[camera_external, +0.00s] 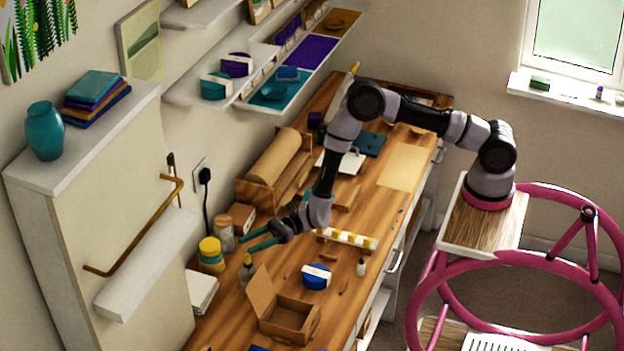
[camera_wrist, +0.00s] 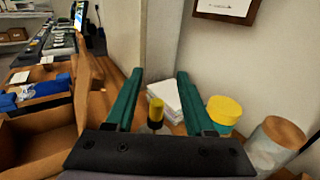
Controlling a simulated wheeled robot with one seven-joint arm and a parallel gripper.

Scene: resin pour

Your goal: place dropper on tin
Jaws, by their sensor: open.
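The dropper (camera_external: 247,271), a small bottle with a yellow top and dark collar, stands upright near the wall side of the bench. In the wrist view the dropper (camera_wrist: 156,111) appears between my two teal fingers, its lower part hidden behind the gripper body. My gripper (camera_external: 244,244) is open and empty, its fingers just above the dropper's top in the external view; I cannot tell the exact gap. The gripper's fingers also show in the wrist view (camera_wrist: 158,77).
An open cardboard box (camera_external: 287,320) stands close in front of the dropper. A yellow-lidded jar (camera_external: 211,257) and a glass jar (camera_external: 223,236) stand behind it. White stacked sheets (camera_wrist: 164,96) lie near the wall. A yellow-and-white striped block (camera_external: 347,238) and small white bottle (camera_external: 361,267) are further right.

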